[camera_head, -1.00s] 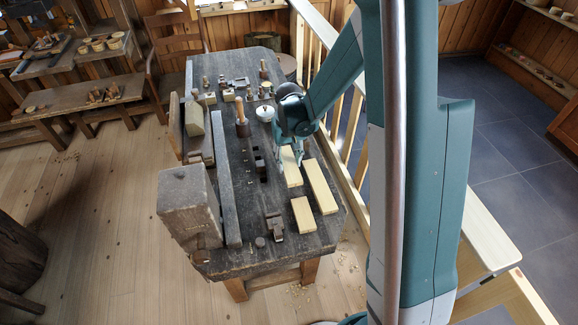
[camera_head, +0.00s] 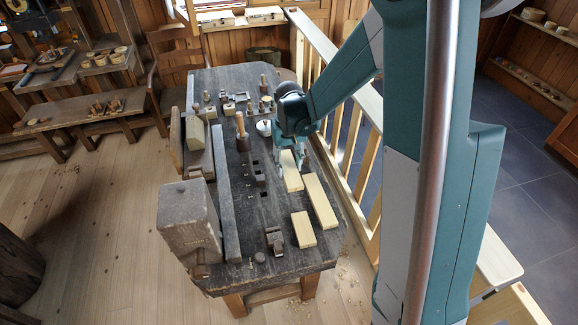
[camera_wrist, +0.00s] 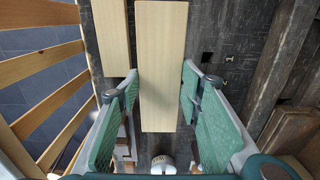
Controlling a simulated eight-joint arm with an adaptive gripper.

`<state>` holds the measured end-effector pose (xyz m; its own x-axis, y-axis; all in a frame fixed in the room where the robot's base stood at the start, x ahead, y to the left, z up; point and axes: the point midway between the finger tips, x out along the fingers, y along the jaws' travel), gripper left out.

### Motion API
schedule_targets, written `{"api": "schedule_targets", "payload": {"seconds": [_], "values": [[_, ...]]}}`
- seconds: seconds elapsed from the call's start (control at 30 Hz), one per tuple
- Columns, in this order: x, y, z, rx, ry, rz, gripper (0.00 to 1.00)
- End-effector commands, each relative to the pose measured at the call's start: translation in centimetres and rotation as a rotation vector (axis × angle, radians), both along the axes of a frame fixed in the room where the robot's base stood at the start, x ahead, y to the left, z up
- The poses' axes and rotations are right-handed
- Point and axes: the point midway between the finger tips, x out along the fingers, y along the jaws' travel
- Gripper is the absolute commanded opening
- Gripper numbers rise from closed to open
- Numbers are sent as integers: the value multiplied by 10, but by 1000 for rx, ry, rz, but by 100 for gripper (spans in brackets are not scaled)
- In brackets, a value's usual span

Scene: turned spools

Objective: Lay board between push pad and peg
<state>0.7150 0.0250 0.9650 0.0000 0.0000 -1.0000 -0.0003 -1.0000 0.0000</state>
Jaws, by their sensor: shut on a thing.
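My gripper (camera_head: 290,160) is at the far end of a pale wooden board (camera_head: 292,175) on the workbench. In the wrist view my green fingers (camera_wrist: 160,90) stand on either side of this board (camera_wrist: 162,60), shut on its long edges. I cannot tell whether the board is lifted. A dark fitting (camera_head: 274,238) and a short round peg (camera_head: 259,257) are near the front edge. I cannot tell for certain which is the push pad.
Two more pale boards lie beside the held one, a long one (camera_head: 320,200) and a shorter one (camera_head: 303,229). A long grey beam (camera_head: 225,195) and large wooden block (camera_head: 188,215) line the bench's left side. A mallet (camera_head: 242,132) stands farther back. A railing (camera_head: 345,175) runs along the right.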

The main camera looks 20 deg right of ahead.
Motion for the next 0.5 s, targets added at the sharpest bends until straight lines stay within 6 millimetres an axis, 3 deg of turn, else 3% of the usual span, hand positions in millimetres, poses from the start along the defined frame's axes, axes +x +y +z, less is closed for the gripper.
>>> {"api": "schedule_targets", "payload": {"seconds": [0.3,0.5], "values": [[-1,2,0,0,0,1,23],[-9,17,-1,0,0,3,23]]}}
